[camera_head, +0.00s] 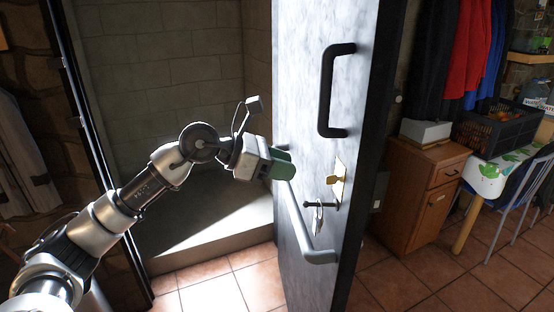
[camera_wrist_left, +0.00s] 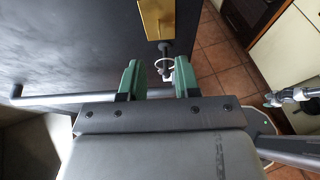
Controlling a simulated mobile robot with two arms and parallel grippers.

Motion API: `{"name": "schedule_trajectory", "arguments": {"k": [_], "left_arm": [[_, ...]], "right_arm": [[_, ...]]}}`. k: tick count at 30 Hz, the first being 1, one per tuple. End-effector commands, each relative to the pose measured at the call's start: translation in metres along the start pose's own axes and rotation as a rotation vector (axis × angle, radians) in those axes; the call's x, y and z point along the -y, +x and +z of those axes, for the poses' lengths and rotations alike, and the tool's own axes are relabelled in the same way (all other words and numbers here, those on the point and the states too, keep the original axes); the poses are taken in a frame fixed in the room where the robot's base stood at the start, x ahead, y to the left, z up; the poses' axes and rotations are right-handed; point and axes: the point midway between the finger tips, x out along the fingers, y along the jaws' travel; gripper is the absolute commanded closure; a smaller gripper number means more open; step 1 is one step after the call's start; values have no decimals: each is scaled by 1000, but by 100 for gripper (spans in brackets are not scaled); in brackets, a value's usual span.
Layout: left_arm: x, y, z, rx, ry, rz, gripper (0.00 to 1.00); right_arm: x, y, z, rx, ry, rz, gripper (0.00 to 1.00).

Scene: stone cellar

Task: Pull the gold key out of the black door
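The door (camera_head: 308,120) stands ajar, its face bright in the head view and dark in the wrist view (camera_wrist_left: 75,45). A gold lock plate (camera_head: 340,178) is on it, also in the wrist view (camera_wrist_left: 157,18), with a small gold piece (camera_head: 333,180) standing out in the head view. Below, a dark shaft (camera_head: 322,205) sticks out with a pale ring (camera_head: 318,219) hanging from it; the ring shows in the wrist view (camera_wrist_left: 165,66). I cannot tell which piece is the key. My left gripper (camera_wrist_left: 158,82) is open and empty, its green fingers just short of the ring.
A grey lever bar (camera_head: 305,230) runs along the door beside my left gripper; a black pull handle (camera_head: 328,92) is higher up. A wooden cabinet (camera_head: 420,195), a table (camera_head: 485,178) and a chair are at right. A jointed arm (camera_wrist_left: 300,95) shows at the wrist view's right edge.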

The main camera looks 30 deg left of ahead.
Motion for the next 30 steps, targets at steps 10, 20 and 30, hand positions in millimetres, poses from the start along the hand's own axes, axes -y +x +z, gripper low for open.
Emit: {"name": "schedule_trajectory", "arguments": {"k": [10, 20, 30], "left_arm": [[0, 62, 4, 5, -8, -5, 68], [0, 94, 1, 5, -8, -2, 68], [0, 96, 1, 5, -7, -1, 76]], "right_arm": [[0, -28, -3, -1, -2, -1, 42], [0, -37, -4, 0, -3, -2, 42], [3, -36, -4, 0, -2, -4, 42]]}}
